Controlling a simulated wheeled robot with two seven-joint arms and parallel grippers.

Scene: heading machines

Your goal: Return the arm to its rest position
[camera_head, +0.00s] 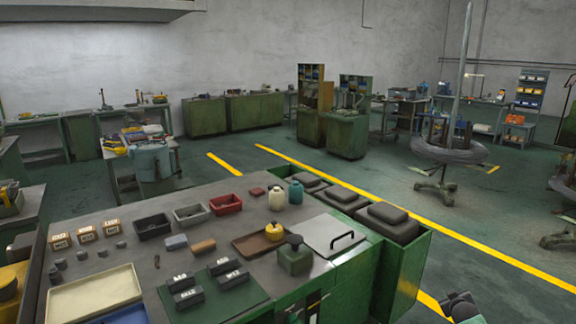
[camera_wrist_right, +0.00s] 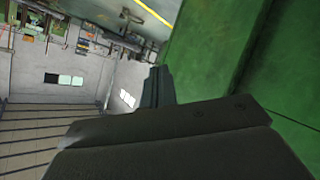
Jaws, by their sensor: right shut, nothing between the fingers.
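My right gripper shows in the right wrist view (camera_wrist_right: 157,84) as dark fingers, shut with nothing between them. Beside it on the right is a large green panel (camera_wrist_right: 215,60), apparently the side of the green cabinet; I cannot tell whether they touch. In the head view, a dark part of my right arm shows at the bottom right edge, beyond the right side of the workbench. My left arm and gripper are not in view.
A wire coil stand (camera_head: 448,150) stands farther back.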

